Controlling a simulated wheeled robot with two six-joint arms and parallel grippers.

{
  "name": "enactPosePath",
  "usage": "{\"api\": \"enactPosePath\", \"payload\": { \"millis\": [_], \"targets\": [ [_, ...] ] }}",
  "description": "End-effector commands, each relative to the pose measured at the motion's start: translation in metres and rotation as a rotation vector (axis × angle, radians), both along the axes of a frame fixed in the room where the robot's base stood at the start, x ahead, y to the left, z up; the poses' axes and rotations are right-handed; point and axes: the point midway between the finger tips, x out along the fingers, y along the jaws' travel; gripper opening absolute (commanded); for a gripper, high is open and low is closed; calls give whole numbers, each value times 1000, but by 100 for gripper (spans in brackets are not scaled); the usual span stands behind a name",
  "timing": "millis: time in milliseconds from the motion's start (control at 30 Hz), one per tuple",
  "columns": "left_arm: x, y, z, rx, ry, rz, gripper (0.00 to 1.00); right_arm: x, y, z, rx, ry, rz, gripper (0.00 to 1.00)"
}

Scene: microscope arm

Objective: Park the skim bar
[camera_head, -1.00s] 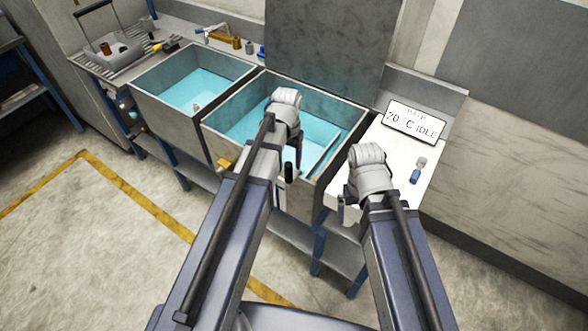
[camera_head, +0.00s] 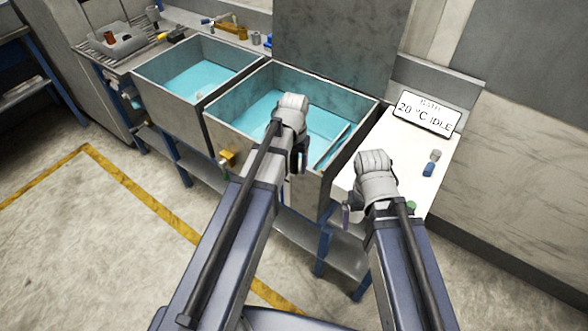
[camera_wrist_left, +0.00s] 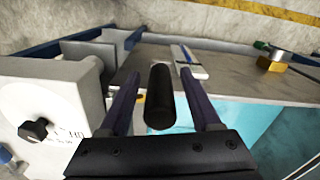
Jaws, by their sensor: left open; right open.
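A thin pale bar (camera_head: 333,146), possibly the skim bar, lies slanted along the right side of the right-hand basin (camera_head: 352,100), which holds blue water. My left gripper (camera_head: 299,160) is at the basin's front wall, its fingers pointing down and mostly hidden by my arm. In the left wrist view my left gripper (camera_wrist_left: 161,78) is open, with a black cylinder (camera_wrist_left: 160,100) between its fingers and gaps on both sides. I cannot tell whether the cylinder belongs to the bar. My right gripper (camera_head: 348,212) is over the white counter's front edge; its jaws are barely visible.
A left-hand basin (camera_head: 188,82) also holds blue water. The white counter (camera_head: 405,158) bears a display sign (camera_head: 427,112) reading 20 °C IDLE and a small blue-and-grey item (camera_head: 431,163). A brass fitting (camera_head: 227,158) sticks out from the front. Open floor lies to the left.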

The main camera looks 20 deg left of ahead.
Motion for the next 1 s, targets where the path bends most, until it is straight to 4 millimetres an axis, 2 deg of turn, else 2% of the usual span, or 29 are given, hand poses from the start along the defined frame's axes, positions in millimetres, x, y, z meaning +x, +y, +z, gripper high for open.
{"api": "enactPosePath", "payload": {
  "millis": [267,833,1000],
  "targets": [
    [0,0,-1,0,0,0,64,0,0,-1,0,0,0,100],
    [0,0,-1,0,0,0,0,0,0,-1,0,0,0,100],
    [0,0,-1,0,0,0,0,0,0,-1,0,0,0,100]
  ]
}}
